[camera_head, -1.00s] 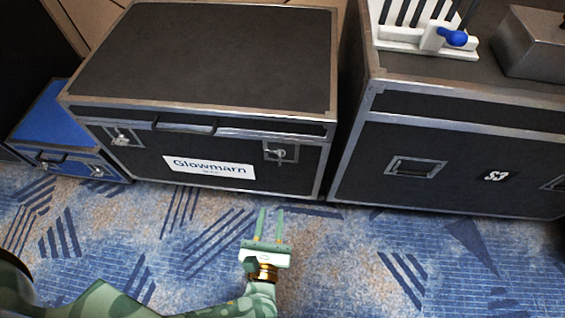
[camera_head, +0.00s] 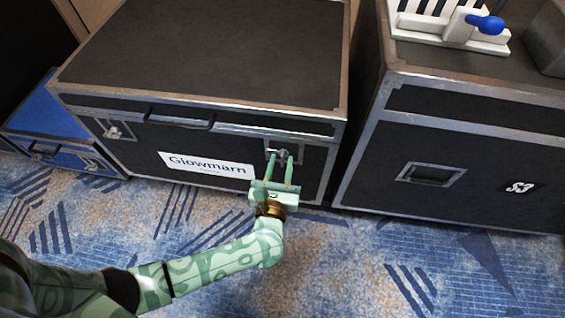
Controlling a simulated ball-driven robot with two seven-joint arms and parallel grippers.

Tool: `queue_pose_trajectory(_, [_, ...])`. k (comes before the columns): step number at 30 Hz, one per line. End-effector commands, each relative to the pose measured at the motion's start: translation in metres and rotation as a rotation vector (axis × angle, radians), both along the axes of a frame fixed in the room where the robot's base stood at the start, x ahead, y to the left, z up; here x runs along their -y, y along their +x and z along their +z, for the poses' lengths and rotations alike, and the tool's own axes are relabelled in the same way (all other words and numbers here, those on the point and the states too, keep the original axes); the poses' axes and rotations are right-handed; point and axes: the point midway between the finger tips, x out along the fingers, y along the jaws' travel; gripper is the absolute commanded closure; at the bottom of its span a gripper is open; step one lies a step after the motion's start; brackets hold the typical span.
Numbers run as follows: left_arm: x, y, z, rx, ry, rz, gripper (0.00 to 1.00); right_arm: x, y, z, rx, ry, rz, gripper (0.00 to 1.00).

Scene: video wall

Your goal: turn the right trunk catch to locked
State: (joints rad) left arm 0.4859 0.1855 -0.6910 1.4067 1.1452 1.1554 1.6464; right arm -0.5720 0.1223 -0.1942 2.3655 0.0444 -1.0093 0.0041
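The black trunk (camera_head: 205,55) with metal edges and a "Glowmarn" label (camera_head: 206,165) stands on the carpet, lid down. Its right catch (camera_head: 284,151) is a small metal fitting in a recessed plate on the front, partly hidden by my fingers. Its left catch (camera_head: 113,130) shows clear on the front left. My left gripper (camera_head: 280,163) points at the right catch from the front, its two green fingers apart on either side of the catch's lower part. I cannot tell whether they touch it. My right gripper is not in view.
A taller black case (camera_head: 455,140) marked "S3" stands close on the right, with a white device with a blue knob (camera_head: 490,24) on top. A small blue case (camera_head: 50,115) stands at left. Patterned carpet (camera_head: 340,270) in front is clear.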

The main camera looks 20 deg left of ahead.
Motion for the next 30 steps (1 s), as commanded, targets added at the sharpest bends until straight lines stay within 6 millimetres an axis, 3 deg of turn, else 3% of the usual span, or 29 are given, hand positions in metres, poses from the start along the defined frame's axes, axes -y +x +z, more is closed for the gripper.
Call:
queue_pose_trajectory(10, [-0.0016, 0.0054, 0.0006, 0.0, 0.0, 0.0, 0.72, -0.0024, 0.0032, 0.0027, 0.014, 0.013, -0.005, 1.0])
queue_pose_trajectory(13, [-0.0015, 0.0053, 0.0005, 0.0, 0.0, 0.0, 0.97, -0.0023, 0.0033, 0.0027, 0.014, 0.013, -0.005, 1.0])
queue_pose_trajectory(14, [-0.0015, 0.0052, 0.0005, 0.0, 0.0, 0.0, 1.0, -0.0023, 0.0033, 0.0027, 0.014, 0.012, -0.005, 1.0])
queue_pose_trajectory(30, [0.0002, 0.0052, 0.0007, -0.029, 0.096, 0.0, 1.0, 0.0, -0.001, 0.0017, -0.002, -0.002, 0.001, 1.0])
